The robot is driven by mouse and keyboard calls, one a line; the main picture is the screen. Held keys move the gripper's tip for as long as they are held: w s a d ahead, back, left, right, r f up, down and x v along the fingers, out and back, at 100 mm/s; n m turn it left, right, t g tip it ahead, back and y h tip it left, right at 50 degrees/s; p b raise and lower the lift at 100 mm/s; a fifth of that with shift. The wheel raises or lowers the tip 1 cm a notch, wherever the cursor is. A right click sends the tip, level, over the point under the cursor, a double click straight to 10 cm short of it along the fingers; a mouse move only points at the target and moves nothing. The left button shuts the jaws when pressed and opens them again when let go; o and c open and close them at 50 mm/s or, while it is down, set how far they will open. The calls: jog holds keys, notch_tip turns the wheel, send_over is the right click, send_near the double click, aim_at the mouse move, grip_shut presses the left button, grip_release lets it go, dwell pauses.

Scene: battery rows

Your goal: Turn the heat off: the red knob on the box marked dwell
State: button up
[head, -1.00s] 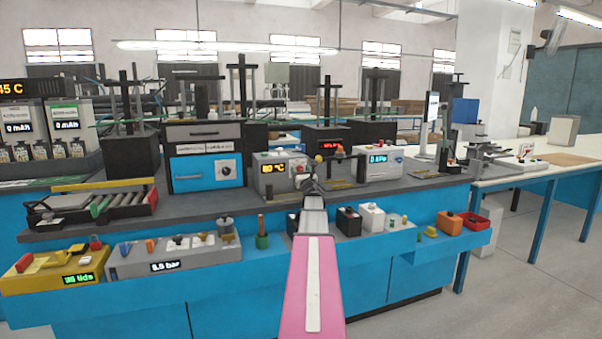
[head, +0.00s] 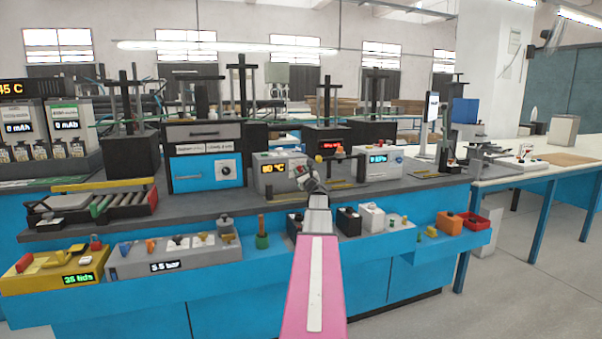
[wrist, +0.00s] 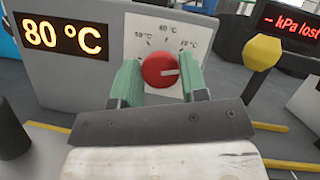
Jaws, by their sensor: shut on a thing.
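The red knob (wrist: 160,70) is on the front of a light grey box (wrist: 68,70) with an amber display reading 80 °C. Its white pointer mark points right, around the last mark of the printed scale. My gripper (wrist: 160,82) is shut on the knob, with one green finger at its left and one at its right. In the head view my gripper (head: 307,178) reaches the right part of the box front (head: 268,183) and covers the knob. I cannot read the word dwell on the box.
A yellow knob (wrist: 263,50) on a post stands right of the box, near a red display (wrist: 290,22) reading kPa lost. A white box (head: 380,168) stands further right. A blue-fronted oven (head: 205,170) stands left. A lower shelf of controls (head: 165,258) runs in front.

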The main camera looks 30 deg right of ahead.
jog(key=n+y, duration=0.2)
jog(key=n, duration=0.3)
jog(key=shift+g, duration=0.4)
jog(key=n+y, duration=0.1)
jog(key=n, duration=0.2)
jog(key=n+g+y, duration=0.1)
jog(key=n, duration=0.2)
jog(key=shift+g, duration=0.3)
jog(key=n+g+y, duration=0.1)
jog(key=n, duration=0.2)
jog(key=shift+r+n, duration=0.1)
jog(key=shift+n, duration=0.3)
jog(key=n+g, duration=0.2)
jog(key=n, duration=0.2)
jog(key=n+g+h, duration=0.1)
jog(key=n, duration=0.2)
jog(key=shift+r+n, duration=0.1)
jog(key=shift+n, duration=0.3)
jog(key=n+g+h, duration=0.1)
jog(key=n, duration=0.1)
jog(key=shift+n+h, duration=0.4)
jog(key=shift+a+n+g+h, duration=0.1)
jog(key=shift+n+g+h, duration=0.5)
jog(key=shift+n, duration=0.6)
jog(key=shift+n+g+h, duration=0.3)
jog(key=shift+n+h, duration=0.7)
jog(key=shift+n, duration=0.2)
